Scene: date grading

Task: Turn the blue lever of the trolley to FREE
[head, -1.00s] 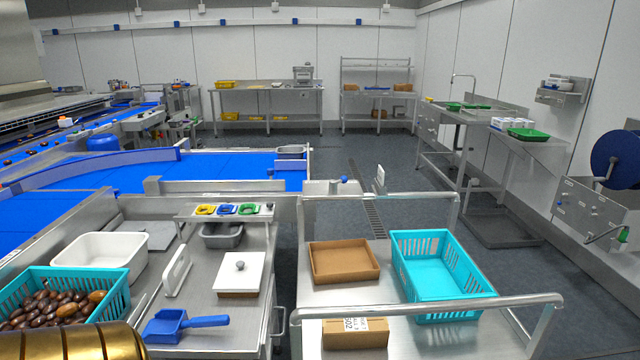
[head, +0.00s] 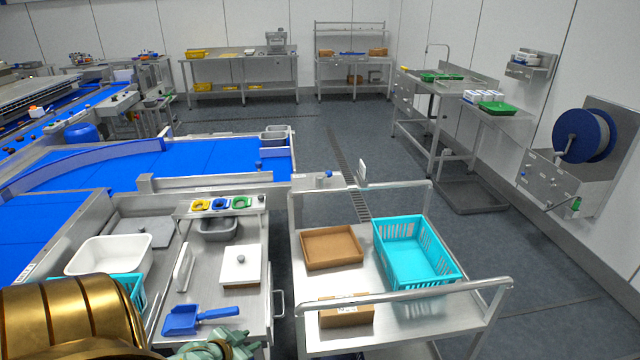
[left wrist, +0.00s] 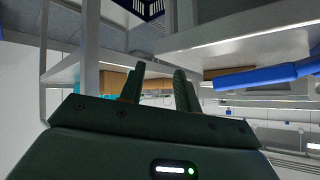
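The trolley (head: 380,337) stands at centre right, a steel cart with tube handles at its near and far ends. A small blue knob-like part (head: 327,175), which may be the lever, shows on a steel plate at its far end. Its setting and any lettering are too small to read. My left gripper (head: 232,340) is low at the bottom of the head view, left of the trolley's near end and just in front of a blue scoop. In the left wrist view its two dark fingers (left wrist: 158,72) stand apart with nothing between them. My right gripper is not in view.
The trolley carries a turquoise crate (head: 408,219), an open brown box (head: 331,247) and a closed carton (head: 346,312). The steel table to its left holds the blue scoop (head: 190,320), a white-lidded box (head: 241,265) and a white tub (head: 108,254). Floor right of the trolley is clear.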

